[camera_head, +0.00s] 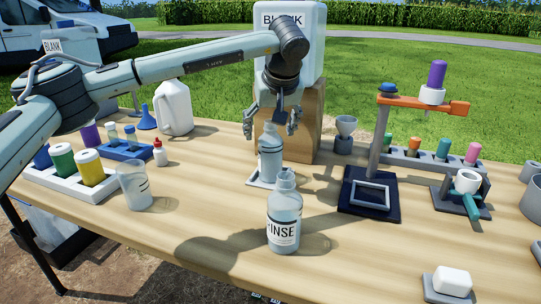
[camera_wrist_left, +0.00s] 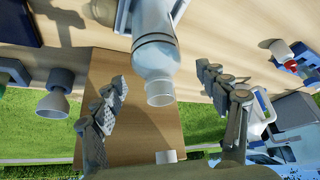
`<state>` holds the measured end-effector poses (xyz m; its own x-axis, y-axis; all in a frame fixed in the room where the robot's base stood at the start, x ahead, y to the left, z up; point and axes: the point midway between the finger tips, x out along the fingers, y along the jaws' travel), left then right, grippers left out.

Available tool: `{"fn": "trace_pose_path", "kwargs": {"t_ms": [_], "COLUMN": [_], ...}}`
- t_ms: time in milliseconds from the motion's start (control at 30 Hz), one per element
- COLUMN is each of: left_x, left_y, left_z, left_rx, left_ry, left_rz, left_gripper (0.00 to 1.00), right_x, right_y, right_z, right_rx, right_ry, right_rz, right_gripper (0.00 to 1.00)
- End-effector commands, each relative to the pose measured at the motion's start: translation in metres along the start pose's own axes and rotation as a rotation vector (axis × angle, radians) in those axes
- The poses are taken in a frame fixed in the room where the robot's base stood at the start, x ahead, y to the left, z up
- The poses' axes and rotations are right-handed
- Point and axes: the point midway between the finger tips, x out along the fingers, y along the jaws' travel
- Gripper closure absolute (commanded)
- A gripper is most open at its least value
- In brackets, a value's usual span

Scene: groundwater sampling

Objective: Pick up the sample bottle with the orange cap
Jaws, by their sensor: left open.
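No bottle with an orange cap can be made out in either view. A clear grey bottle (camera_head: 271,163) stands upright on a small white-edged base in mid-table. It also shows in the wrist view (camera_wrist_left: 155,45), with an open-looking neck and no cap. My left gripper (camera_head: 270,122) is above and around the top of this bottle, pointing down, fingers spread and empty. In the wrist view the fingers (camera_wrist_left: 162,80) lie on either side of the neck, apart from it. A capless bottle labelled RINSE (camera_head: 284,222) stands in front. My right gripper is not in view.
A wooden block (camera_head: 305,125) carrying a white BLANK container (camera_head: 312,45) stands behind the gripper. A beaker (camera_head: 134,186), white jug (camera_head: 174,108) and racks of coloured cylinders (camera_head: 62,162) stand left. A stand with an orange arm (camera_head: 425,102) stands right. The front middle is mostly clear.

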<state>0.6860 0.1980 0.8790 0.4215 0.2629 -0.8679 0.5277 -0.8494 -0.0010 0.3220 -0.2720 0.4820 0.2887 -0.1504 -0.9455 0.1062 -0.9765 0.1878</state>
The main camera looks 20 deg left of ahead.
Motion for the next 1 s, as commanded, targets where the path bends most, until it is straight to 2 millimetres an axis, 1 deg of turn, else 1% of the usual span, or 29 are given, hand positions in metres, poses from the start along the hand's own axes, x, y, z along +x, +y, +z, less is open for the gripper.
{"fn": "trace_pose_path", "kwargs": {"t_ms": [67,233,267,833,1000], "left_x": [0.0041,0.0042,0.0042,0.0039,0.0032], "left_y": [0.0002,0.0004,0.0004,0.0004,0.0005], "left_z": [-0.0002,-0.0002,-0.0001,0.0,-0.0005], "left_rx": [0.0,0.0,0.0,0.0,0.0], "left_ry": [0.001,0.001,0.001,0.001,0.002], "left_rz": [0.001,0.002,0.002,0.001,0.002], "left_gripper": [0.26,0.26,0.29,0.99,1.0], "right_x": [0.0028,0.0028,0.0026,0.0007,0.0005], "right_y": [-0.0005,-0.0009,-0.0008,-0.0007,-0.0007], "right_z": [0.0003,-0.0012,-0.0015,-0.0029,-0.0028], "right_rx": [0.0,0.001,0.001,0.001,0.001], "right_ry": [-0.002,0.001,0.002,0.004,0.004], "right_rz": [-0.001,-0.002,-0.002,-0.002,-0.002], "right_gripper": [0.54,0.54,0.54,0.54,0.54]}}
